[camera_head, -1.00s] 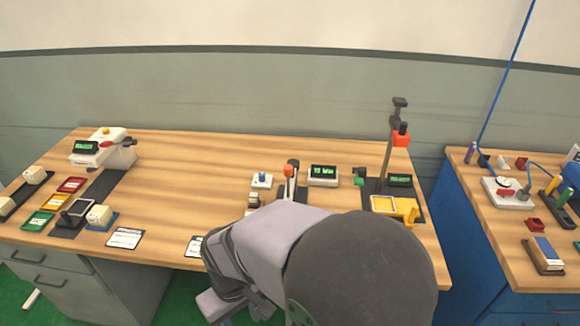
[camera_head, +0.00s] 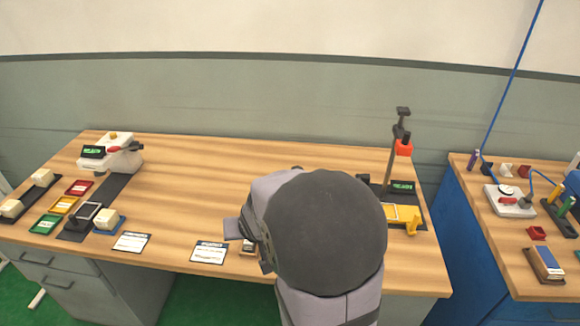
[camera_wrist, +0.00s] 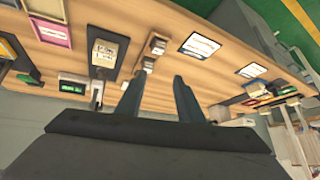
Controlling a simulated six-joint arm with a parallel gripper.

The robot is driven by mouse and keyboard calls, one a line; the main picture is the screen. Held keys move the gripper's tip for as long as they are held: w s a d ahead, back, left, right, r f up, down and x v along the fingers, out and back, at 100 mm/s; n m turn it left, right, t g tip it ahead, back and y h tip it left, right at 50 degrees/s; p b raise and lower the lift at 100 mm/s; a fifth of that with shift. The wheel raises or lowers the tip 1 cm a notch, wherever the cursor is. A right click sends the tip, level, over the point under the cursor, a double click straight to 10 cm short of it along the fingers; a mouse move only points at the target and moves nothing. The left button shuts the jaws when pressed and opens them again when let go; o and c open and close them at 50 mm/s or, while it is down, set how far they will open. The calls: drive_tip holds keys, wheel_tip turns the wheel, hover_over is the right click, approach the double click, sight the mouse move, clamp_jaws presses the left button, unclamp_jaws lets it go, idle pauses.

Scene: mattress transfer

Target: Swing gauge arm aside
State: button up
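The gauge station at the table's right end has a dark upright post (camera_head: 392,155) with an orange-red block (camera_head: 404,148) near its top. A yellow tray (camera_head: 403,212) stands at its base, with a small green-lit display (camera_head: 402,186) behind. I cannot tell for sure which part is the gauge arm. My gripper (camera_wrist: 158,76) is open and empty in the wrist view, its two dark fingers apart above the table. In the head view my own arm hides the gripper and the middle of the table. The wrist view shows a dark plate bearing a pale block (camera_wrist: 103,52).
White cards (camera_head: 131,241) (camera_head: 209,252) lie along the front edge. A white machine (camera_head: 115,158), coloured trays (camera_head: 63,205) and pale blocks (camera_head: 42,177) stand at the left. The left-middle tabletop is clear. A blue bench (camera_head: 470,250) stands at the right.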

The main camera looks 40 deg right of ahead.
drive_tip(key=w+d+r+m+t+h+p, duration=0.15)
drive_tip(key=w+d+r+t, duration=0.25)
drive_tip(key=d+r, duration=0.4)
drive_tip(key=w+d+r+m+t+h, duration=0.25)
drive_tip(key=d+r, duration=0.35)
drive_tip(key=d, duration=0.3)
drive_tip(key=s+d+f+t+h+b, duration=0.1)
drive_tip(key=s+d+f+t+b, duration=0.15)
drive_tip(key=d, duration=0.55)
drive_tip(key=w+f+n+y+b, duration=0.1)
drive_tip(key=f+n+b, duration=0.1)
drive_tip(key=f, duration=0.2)
drive_tip(key=w+f+n+t+y+b, duration=0.1)
drive_tip(key=w+f+n+b, duration=0.1)
drive_tip(key=f, duration=0.3)
drive_tip(key=w+a+f+n+y+b, duration=0.1)
drive_tip(key=w+f+n+y+b, duration=0.1)
drive_tip(key=f+n, duration=0.1)
drive_tip(key=shift+w+f+t+b, duration=0.15)
drive_tip(key=shift+f+t+b, duration=0.25)
drive_tip(key=shift+f, duration=0.35)
drive_tip(key=w+d+p, duration=0.1)
drive_tip(key=w, duration=0.5)
drive_tip(key=shift+p, duration=0.35)
drive_tip(key=shift+d, duration=0.1)
clamp_jaws()
